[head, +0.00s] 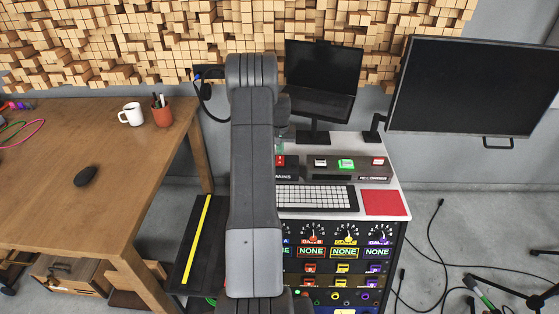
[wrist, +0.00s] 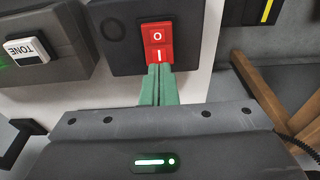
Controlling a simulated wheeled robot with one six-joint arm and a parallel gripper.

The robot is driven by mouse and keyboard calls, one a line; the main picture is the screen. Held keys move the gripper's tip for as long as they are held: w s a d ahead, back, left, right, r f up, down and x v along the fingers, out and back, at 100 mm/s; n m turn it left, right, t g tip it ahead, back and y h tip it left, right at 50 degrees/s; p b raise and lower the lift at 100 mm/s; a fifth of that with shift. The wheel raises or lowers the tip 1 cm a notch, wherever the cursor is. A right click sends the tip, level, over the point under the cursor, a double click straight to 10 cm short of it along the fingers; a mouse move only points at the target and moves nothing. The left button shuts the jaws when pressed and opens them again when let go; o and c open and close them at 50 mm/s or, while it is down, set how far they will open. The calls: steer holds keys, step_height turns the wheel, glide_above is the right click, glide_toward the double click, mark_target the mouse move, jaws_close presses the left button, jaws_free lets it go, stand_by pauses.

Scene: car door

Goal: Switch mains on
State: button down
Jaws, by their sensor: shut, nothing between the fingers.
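The mains switch is a red rocker (wrist: 158,44) marked O and I on a dark box (wrist: 118,38) in the wrist view. In the head view the red rocker (head: 280,160) shows just right of my arm, on the box labelled MAINS (head: 285,175). My gripper (wrist: 158,68) is shut and empty, its green fingertips together at the I end of the rocker. They look to be touching it or very close; I cannot tell which. I cannot tell which way the rocker is tilted. My arm hides part of the box in the head view.
Right of the box is a panel with a white TONE button (wrist: 28,50), a lit green button (head: 346,163) and a red button (head: 378,161). A keyboard (head: 315,197), laptop (head: 318,80) and large monitor (head: 470,87) are close by. A wooden table (head: 90,160) stands left.

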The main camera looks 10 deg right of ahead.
steer(key=shift+f+b, duration=0.75)
steer(key=shift+f, duration=0.3)
stand_by(0.4)
steer(key=shift+r+p, duration=1.45)
steer(key=shift+r, duration=2.1)
step_height(320, 180, down, 7)
steer(key=b, duration=0.3)
